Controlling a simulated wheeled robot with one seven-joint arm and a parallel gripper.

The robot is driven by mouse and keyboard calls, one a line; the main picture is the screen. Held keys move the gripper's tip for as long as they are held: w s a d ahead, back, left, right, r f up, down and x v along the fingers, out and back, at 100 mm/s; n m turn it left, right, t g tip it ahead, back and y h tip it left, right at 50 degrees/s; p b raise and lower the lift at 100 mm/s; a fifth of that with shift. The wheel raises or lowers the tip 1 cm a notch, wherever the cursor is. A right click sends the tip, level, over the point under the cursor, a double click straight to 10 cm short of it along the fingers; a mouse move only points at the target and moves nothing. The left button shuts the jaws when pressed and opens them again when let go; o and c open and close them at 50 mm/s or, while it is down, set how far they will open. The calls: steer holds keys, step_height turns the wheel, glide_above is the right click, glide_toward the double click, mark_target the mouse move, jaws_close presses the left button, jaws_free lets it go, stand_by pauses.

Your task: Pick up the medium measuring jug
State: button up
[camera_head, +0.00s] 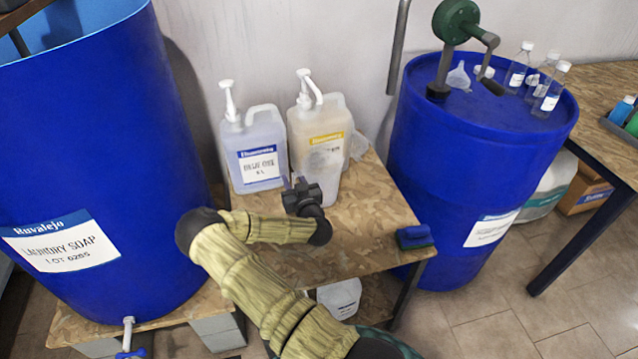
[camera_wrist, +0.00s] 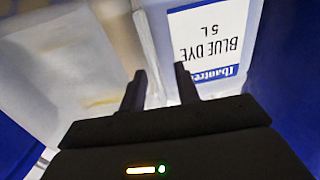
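A pale translucent vessel (camera_head: 328,172), which looks like a measuring jug, stands in front of the yellow-labelled pump bottle on the wooden bench. Its size is hard to judge. It seems to fill the left of the wrist view (camera_wrist: 60,65), blurred, with yellow showing through. My gripper (camera_head: 297,184) is low over the bench, just left of this vessel, pointing at the gap between the two pump bottles. In the wrist view its two fingers (camera_wrist: 161,88) stand apart. A pale upright strip lies beyond and between them; I cannot tell whether it is a handle or whether anything touches.
The blue-dye pump bottle (camera_head: 253,150) and yellow-labelled bottle (camera_head: 310,120) stand close behind my gripper. Large blue drums flank the bench, left (camera_head: 110,160) and right (camera_head: 470,150). A blue-green brush or sponge (camera_head: 414,237) lies at the front right edge.

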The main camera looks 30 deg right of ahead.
stand_by(0.3)
jaws_close()
steer(key=shift+r, duration=0.15)
steer(key=shift+r+p, duration=0.85)
steer(key=shift+r, duration=4.05)
